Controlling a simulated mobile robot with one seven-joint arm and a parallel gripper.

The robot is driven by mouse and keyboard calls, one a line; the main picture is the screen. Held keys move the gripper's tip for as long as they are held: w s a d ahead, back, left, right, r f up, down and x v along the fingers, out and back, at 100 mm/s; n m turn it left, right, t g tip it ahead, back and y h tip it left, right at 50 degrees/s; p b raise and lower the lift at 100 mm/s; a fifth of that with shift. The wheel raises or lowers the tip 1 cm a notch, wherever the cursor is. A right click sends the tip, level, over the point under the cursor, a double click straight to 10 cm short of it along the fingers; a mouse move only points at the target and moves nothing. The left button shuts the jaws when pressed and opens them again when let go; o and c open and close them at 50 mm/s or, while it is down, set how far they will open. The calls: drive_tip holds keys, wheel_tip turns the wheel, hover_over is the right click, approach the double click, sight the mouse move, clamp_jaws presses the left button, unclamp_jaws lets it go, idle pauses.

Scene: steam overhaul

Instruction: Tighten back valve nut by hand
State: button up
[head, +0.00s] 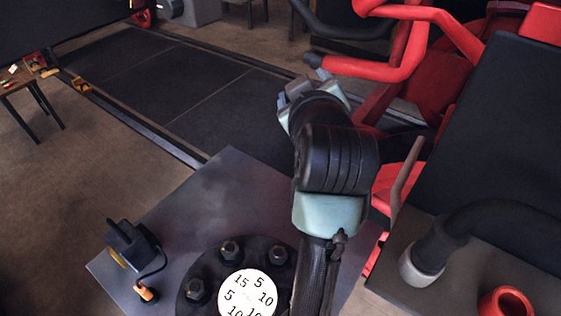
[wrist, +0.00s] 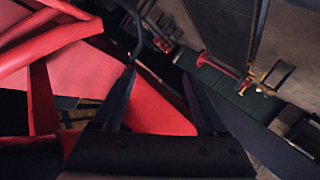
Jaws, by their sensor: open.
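I cannot pick out the back valve nut in either view. My gripper (wrist: 158,72) shows in the wrist view with its two dark fingers apart and nothing between them. In the head view my gripper (head: 318,84) is at the far end of my arm, small and partly hidden by the wrist, just left of bent red pipes (head: 405,45). In the wrist view thick red pipes (wrist: 45,38) and a red surface (wrist: 155,112) lie beyond and to the left of the fingers.
A large black panel (head: 490,120) and a black hose (head: 480,215) stand at right. An open red pipe end (head: 506,303) is at bottom right. A small wooden table (head: 18,80) stands at left. Brown floor (head: 110,135) is open around a long dark bed (head: 165,80).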

wheel_tip(320, 180, down, 10)
drive_tip(key=r+n+g+p, duration=0.1)
drive_tip(key=n+g+p, duration=0.15)
drive_tip(key=g, duration=0.25)
drive_tip(key=n+g+y+p, duration=0.2)
drive_tip(key=n+g+y, duration=0.2)
drive_tip(key=n+g, duration=0.3)
approach(280, 253)
drive_tip(key=w+m+g, duration=0.1)
drive_tip(key=w, duration=0.1)
drive_tip(key=shift+g, duration=0.3)
drive_tip(key=x, duration=0.5)
drive_tip(key=p+x, duration=0.1)
drive_tip(key=x, duration=0.2)
drive_tip(key=shift+s+a+f, duration=0.2)
drive_tip(key=shift+s+f, duration=0.05)
drive_tip(key=shift+f, duration=0.05)
drive_tip(key=shift+c, duration=0.3)
clamp_jaws()
